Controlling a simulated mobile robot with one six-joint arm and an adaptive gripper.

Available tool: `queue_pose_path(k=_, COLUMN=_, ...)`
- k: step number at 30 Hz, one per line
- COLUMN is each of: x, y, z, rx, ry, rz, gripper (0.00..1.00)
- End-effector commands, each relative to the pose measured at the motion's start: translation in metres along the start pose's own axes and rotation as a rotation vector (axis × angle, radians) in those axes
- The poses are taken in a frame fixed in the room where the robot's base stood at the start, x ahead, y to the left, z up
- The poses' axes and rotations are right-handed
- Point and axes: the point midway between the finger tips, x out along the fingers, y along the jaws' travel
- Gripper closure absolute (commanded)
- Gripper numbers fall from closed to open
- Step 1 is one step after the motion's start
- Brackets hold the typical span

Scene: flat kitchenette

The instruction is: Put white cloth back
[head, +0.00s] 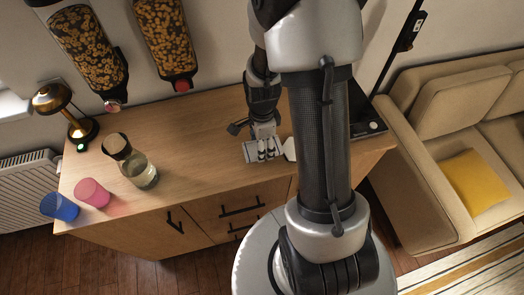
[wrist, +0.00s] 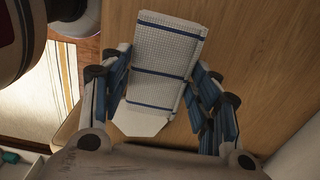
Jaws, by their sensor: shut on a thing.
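The white cloth (wrist: 165,55) has a fine grid and dark blue stripes. In the wrist view it lies between the two fingers of my gripper (wrist: 160,72), which is shut on it. In the head view my gripper (head: 264,138) is low over the wooden counter, with the striped cloth (head: 262,151) at its fingertips. A plain white piece (wrist: 140,121) shows at the near end of the cloth; I cannot tell whether it is part of it. Whether the cloth touches the counter is also unclear.
The wooden counter (head: 205,135) holds a glass carafe (head: 141,171), a pink cup (head: 92,192), a blue cup (head: 60,207) and a brass lamp (head: 68,118) at left. A dark flat device (head: 366,122) is at right. Cereal dispensers (head: 165,35) hang above. The counter's middle is clear.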

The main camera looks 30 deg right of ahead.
Motion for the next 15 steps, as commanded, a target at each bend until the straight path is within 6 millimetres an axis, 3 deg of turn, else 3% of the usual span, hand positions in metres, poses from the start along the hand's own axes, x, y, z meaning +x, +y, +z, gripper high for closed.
queue_pose_path(k=6, x=0.035, y=0.001, z=0.000, rx=0.000, ry=0.000, rz=0.004, gripper=0.70)
queue_pose_path(k=15, x=0.037, y=0.000, z=0.000, rx=0.000, ry=0.000, rz=0.001, gripper=0.70)
